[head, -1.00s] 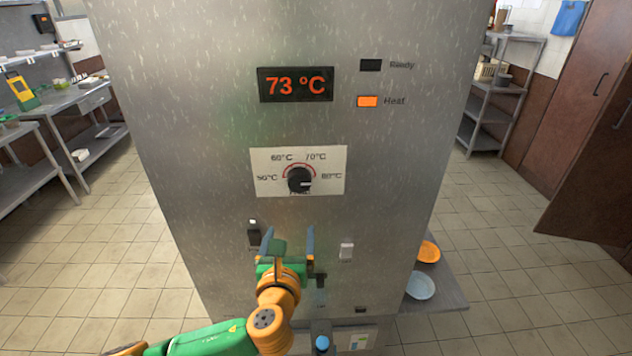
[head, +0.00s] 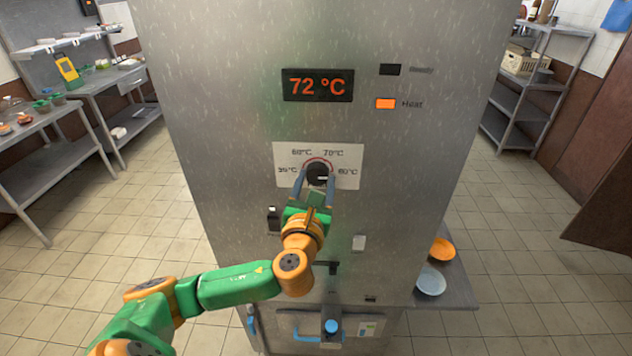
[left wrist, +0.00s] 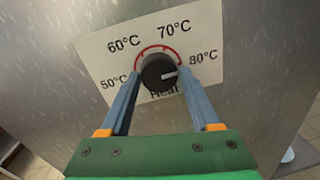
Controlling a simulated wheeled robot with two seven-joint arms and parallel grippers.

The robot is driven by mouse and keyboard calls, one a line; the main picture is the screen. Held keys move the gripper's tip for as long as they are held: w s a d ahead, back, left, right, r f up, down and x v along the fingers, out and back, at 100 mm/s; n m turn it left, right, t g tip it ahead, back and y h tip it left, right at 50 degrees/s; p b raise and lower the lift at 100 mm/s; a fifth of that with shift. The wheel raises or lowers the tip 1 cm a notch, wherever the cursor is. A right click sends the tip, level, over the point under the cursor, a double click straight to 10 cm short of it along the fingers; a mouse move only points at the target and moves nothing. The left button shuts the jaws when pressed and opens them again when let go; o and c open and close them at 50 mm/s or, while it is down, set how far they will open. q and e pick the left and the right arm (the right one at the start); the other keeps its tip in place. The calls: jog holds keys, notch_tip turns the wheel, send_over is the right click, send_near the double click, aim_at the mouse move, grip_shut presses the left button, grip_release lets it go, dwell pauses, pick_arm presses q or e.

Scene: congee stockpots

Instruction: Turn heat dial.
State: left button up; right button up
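The heat dial is a round black knob (head: 318,173) with a white pointer mark, on a white label plate (head: 348,152) marked 50 to 80 °C. In the left wrist view the knob (left wrist: 157,76) has its pointer to the right, toward the 80 °C side. My left gripper (head: 317,180) is open, with its two blue-grey fingers (left wrist: 163,80) reaching up on either side of the knob. I cannot tell whether the fingertips touch it. The display (head: 318,86) reads 72 °C, and the orange Heat lamp (head: 386,103) is lit. My right gripper is out of view.
An orange bowl (head: 442,250) and a pale blue bowl (head: 431,281) sit on a side shelf at right. Tiled floor is open on both sides.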

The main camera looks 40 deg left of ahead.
pick_arm(q)
jog(key=shift+a, duration=0.1)
jog(key=c, duration=0.8)
